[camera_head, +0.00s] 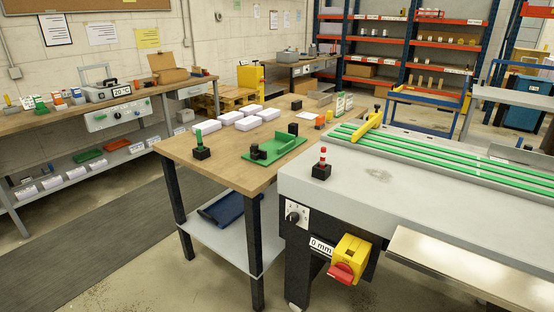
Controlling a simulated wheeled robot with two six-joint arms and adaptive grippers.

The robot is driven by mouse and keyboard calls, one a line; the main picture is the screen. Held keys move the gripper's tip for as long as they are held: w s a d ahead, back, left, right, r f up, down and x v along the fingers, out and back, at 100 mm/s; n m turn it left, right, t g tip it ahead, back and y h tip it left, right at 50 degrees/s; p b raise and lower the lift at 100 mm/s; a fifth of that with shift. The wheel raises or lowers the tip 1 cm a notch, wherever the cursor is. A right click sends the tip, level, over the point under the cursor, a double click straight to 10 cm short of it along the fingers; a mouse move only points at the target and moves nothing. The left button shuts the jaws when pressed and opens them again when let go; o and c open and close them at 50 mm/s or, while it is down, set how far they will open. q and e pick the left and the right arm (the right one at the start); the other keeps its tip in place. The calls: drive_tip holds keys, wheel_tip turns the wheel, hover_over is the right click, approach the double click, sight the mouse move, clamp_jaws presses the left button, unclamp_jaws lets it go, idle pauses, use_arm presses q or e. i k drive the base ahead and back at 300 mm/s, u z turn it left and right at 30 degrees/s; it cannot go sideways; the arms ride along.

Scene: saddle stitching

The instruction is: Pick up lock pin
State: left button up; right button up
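No label marks a lock pin, so I cannot tell which piece it is. A red and white upright pin (323,157) stands in a black block (321,173) on the near left corner of the grey machine top. A green upright pin (198,136) stands in another black block (202,153) on the left part of the wooden table. A green plate (284,150) with black blocks on it lies near that table's right edge. Neither of my grippers shows in this view.
The wooden table (225,165) also bears several white boxes (246,121). The grey machine (400,185) has green rails (440,155), a yellow bar (368,125) and a red and yellow switch (348,262). A workbench (150,93) stands at left. Grey floor is free at left.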

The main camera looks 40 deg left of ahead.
sight(323, 154)
drive_tip(key=u, duration=1.45)
drive_tip(key=i, duration=0.95)
drive_tip(key=z, duration=2.15)
